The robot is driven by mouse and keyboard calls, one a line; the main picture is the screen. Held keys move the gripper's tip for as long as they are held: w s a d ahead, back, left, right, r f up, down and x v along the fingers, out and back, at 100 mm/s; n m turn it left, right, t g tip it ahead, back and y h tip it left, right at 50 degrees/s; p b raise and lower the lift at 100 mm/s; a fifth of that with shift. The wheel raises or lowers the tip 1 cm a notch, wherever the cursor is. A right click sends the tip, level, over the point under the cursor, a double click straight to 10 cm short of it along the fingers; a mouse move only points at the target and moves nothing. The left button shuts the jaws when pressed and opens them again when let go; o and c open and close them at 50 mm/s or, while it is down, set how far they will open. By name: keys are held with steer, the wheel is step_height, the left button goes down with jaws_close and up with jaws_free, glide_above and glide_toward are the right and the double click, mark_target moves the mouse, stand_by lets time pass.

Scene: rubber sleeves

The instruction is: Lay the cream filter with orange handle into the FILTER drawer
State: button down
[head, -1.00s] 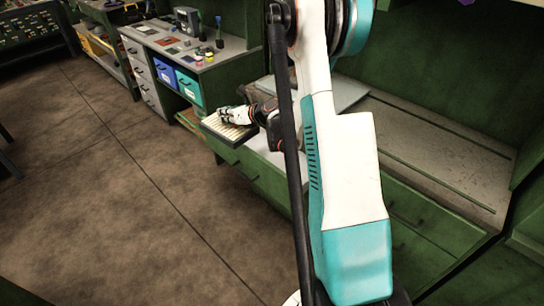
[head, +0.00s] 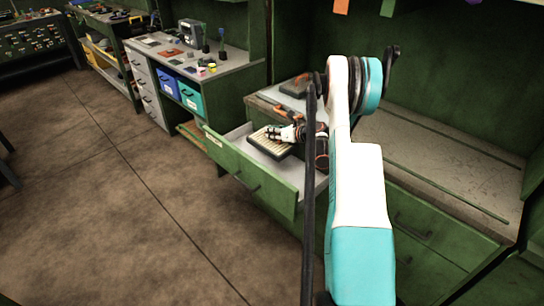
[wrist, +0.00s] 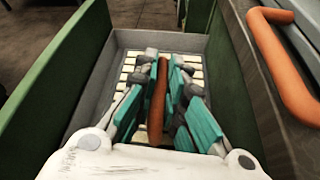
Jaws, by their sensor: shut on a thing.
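The cream filter (head: 266,146) has pale slats and a dark edge. It is at the opening of the pulled-out FILTER drawer (head: 257,187), which has a green front with a small pale label and a light grey inside. My gripper (head: 286,133) is above the filter. In the wrist view my gripper (wrist: 160,95) is shut on the upright orange handle (wrist: 158,101), with cream slats (wrist: 195,75) showing around the fingers. Grey drawer walls (wrist: 160,40) surround the filter there. I cannot tell whether the filter touches the drawer floor.
Another dark item (head: 296,86) lies on the worktop behind the drawer; an orange handle (wrist: 285,60) shows there in the wrist view. The floor in front is clear.

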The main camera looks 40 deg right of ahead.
step_height(320, 180, down, 10)
steer(key=b, duration=0.3)
steer(key=shift+f, duration=0.25)
steer(key=shift+r, duration=0.1)
steer(key=c, duration=1.7)
jaws_free()
steer(key=shift+o, duration=0.2)
